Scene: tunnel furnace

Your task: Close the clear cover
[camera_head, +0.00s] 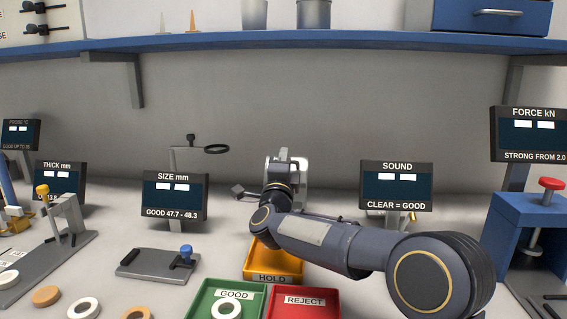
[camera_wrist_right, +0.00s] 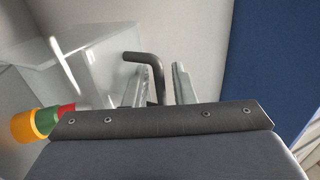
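The clear cover (camera_wrist_right: 75,75) shows as a see-through box at the left of the right wrist view. A dark bent handle (camera_wrist_right: 150,62) stands beside it; I cannot tell how it joins the cover. My right gripper (camera_wrist_right: 163,85) is open, with its two fingers apart and the handle's downward part showing between them. I cannot tell whether either finger touches it. In the head view my right gripper (camera_head: 283,158) is at the centre, in front of a pale unit (camera_head: 301,172) that my arm mostly hides. My left gripper is not in view.
A stack of yellow, green and red cylinders (camera_wrist_right: 42,122) lies close by the cover.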

